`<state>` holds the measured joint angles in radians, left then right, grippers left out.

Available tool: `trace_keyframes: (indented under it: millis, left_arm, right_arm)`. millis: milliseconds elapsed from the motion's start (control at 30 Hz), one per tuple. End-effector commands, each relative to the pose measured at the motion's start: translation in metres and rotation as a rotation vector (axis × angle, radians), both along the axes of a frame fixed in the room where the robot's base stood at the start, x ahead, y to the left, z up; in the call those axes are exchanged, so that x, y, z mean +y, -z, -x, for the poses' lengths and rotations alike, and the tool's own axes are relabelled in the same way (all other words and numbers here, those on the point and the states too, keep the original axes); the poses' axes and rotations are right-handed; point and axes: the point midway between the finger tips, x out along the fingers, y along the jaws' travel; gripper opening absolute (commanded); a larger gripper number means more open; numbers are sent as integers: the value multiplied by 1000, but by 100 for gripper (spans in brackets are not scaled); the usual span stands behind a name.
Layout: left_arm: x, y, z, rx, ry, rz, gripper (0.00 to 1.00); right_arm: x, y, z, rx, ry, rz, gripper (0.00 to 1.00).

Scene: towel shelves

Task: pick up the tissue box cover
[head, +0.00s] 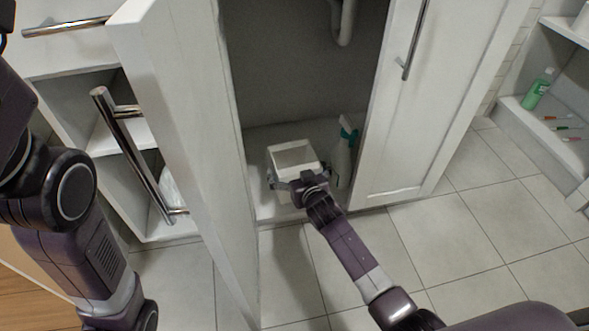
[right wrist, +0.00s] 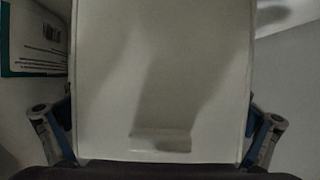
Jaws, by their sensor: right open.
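The white tissue box cover (head: 275,152) sits on the floor of the open cabinet, its greyish top facing up. In the right wrist view the white box (right wrist: 165,80) fills the middle of the picture, very close. My right gripper (head: 297,184) is open at the near side of the box. Its two fingers (right wrist: 158,132) show left and right of the box, and I cannot tell whether they touch it. My left arm shows at the left of the head view, but its gripper is out of the picture.
A spray bottle (head: 342,158) stands just right of the box. The open cabinet door (head: 185,130) is on the left, the other door (head: 412,120) on the right. A pipe (head: 343,22) hangs above. A green bottle (head: 538,90) stands on a far-right shelf. The tiled floor in front is clear.

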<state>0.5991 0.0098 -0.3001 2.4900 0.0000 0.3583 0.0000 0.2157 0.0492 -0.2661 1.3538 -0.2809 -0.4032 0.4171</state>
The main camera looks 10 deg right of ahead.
Motion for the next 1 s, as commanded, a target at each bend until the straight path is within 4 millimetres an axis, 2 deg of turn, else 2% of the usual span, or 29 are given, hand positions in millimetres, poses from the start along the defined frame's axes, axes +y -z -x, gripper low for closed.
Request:
trace_keyframes:
  millis: [133,400,467,867,933,1000]
  left_arm:
    - [0,-1,0,0,0,0,98]
    - [0,0,0,0,0,0,98]
    - [0,0,0,0,0,0,98]
    - [0,-5,0,-2,2,1,98]
    - [1,-6,-4,12,3,3,98]
    - [1,-1,-17,49,1,2,98]
  right_arm:
    - [0,-1,0,0,0,0,99]
    - [0,0,0,0,0,0,69]
    - [0,-1,0,-2,0,0,64]
    - [0,-9,0,-1,0,0,64]
    - [0,-15,0,-2,0,-1,64]
    - [0,-25,0,-3,0,0,64]
